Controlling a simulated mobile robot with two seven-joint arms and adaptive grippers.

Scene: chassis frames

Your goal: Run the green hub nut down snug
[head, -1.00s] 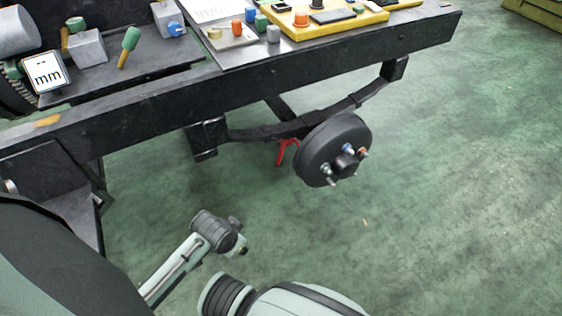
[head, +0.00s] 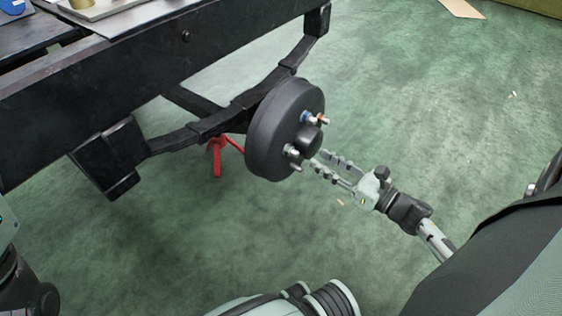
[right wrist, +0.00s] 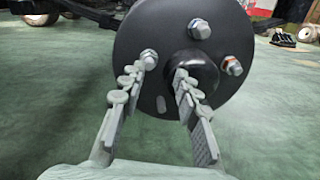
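The dark wheel hub drum (head: 262,125) hangs below the frame and also fills the upper middle of the right wrist view (right wrist: 135,30). My right gripper (head: 317,160) is in front of its face, fingers apart. In the right wrist view its fingertips (right wrist: 156,72) are empty, left of and overlapping the central hub cap (right wrist: 204,78). A silver nut with a faint green tint (right wrist: 148,60), which seems to be the green hub nut, sits just above the left fingertip; contact cannot be told. A bluish nut (right wrist: 199,28) and an orange-ringed nut (right wrist: 232,67) are seated too. My left gripper is out of view.
The black chassis rail (head: 150,75) runs above the hub, with a leaf spring (head: 195,130) behind it. A red stand (head: 216,155) is below.

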